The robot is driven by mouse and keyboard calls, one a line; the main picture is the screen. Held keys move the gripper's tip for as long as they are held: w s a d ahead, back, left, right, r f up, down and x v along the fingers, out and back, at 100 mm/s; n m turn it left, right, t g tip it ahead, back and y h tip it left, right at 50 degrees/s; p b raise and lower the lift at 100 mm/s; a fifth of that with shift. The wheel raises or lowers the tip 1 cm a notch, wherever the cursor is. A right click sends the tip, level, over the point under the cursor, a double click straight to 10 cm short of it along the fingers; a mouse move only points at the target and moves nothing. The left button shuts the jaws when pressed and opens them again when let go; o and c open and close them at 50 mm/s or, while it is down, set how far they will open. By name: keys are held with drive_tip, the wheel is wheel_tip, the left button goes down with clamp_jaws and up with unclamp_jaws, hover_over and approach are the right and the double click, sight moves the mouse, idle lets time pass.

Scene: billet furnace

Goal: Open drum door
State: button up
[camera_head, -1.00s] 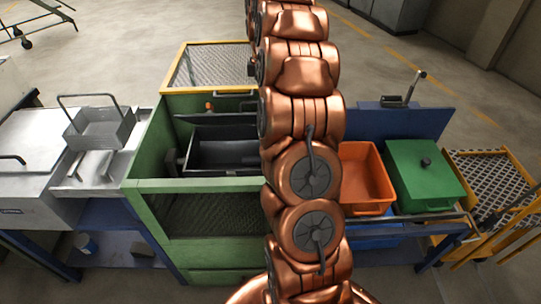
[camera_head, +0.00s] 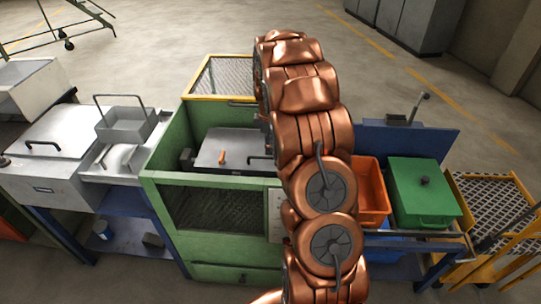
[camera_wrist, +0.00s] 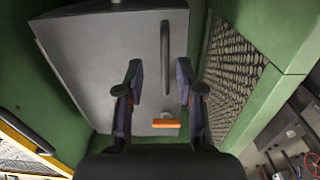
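The drum door is a grey panel (camera_head: 232,148) inside the green machine housing, facing up. It also fills the middle of the wrist view (camera_wrist: 95,55). It bears a dark bar handle (camera_wrist: 164,58) and an orange latch (camera_wrist: 166,123); the latch also shows in the head view (camera_head: 222,157). The panel looks flat, and I cannot tell whether it is latched. My gripper (camera_wrist: 160,75) is open, its two fingers apart on either side of the handle in the picture. I see no contact with it. In the head view my arm hides the gripper.
The green housing (camera_head: 161,185) has walls around the drum and a mesh window at its front. A yellow-edged mesh panel (camera_head: 190,76) stands behind. A grey basket (camera_head: 127,125) is at left. An orange bin (camera_head: 370,190) and a green lidded box (camera_head: 425,190) are at right.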

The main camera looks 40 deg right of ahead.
sight(269, 158)
drive_tip(key=shift+s+a+f+t+h+p, duration=0.15)
drive_tip(key=shift+a+f+t+h, duration=0.1)
drive_tip(key=shift+f, duration=0.35)
drive_tip(key=shift+s+a+f+t+h+p, duration=0.1)
drive_tip(key=shift+s+f+t+h, duration=0.1)
drive_tip(key=shift+f, duration=0.4)
drive_tip(key=shift+s+a+f+t+h+p, duration=0.15)
drive_tip(key=shift+a+f+t, duration=0.1)
drive_tip(key=shift+f, duration=0.35)
